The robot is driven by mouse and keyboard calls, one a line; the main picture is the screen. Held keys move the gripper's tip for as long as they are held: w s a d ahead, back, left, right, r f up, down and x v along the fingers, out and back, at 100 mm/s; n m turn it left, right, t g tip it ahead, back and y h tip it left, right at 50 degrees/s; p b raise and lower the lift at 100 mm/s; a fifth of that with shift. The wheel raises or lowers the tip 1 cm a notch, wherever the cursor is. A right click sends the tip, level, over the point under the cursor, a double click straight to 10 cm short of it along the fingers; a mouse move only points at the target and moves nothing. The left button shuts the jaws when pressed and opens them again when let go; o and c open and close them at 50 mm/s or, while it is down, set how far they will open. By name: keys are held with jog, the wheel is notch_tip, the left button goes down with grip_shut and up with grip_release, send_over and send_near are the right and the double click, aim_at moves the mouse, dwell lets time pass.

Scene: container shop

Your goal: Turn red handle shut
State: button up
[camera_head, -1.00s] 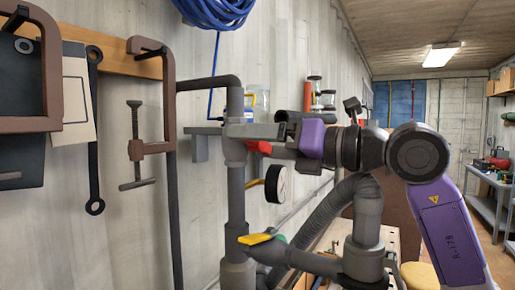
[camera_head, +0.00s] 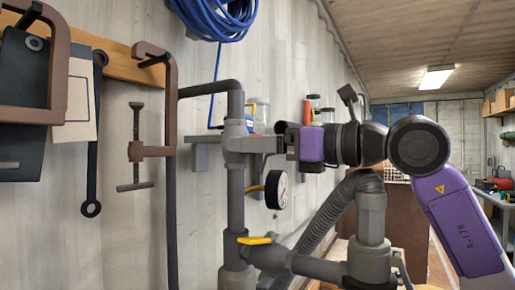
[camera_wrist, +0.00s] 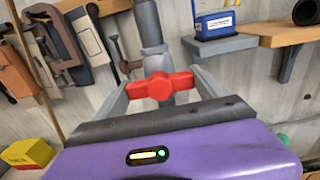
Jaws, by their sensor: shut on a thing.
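The red handle (camera_wrist: 160,86) is a two-winged valve lever in front of the grey pipe (camera_wrist: 150,25) in the wrist view. It lies nearly level across the picture, between the two fingers of my gripper (camera_wrist: 160,80), one finger at each wing end. My gripper is shut on it. In the head view my gripper (camera_head: 255,145) reaches left to the upper part of the upright pipe (camera_head: 236,200). The red handle is hidden there behind the fingers and wrist.
A pressure gauge (camera_head: 276,190) sits just below my gripper. A yellow handle (camera_head: 254,240) is on the lower pipe, near a ribbed hose (camera_head: 325,215). Clamps (camera_head: 137,150) hang on the wall at left. A shelf (camera_wrist: 222,45) with a blue box stands right of the pipe.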

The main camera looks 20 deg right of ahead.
jog(key=o, duration=1.3)
jog(key=shift+d, duration=0.1)
jog(key=b+v, duration=0.2)
jog(key=v, duration=0.5)
jog(key=shift+s+d, duration=0.2)
jog(key=shift+s, duration=0.1)
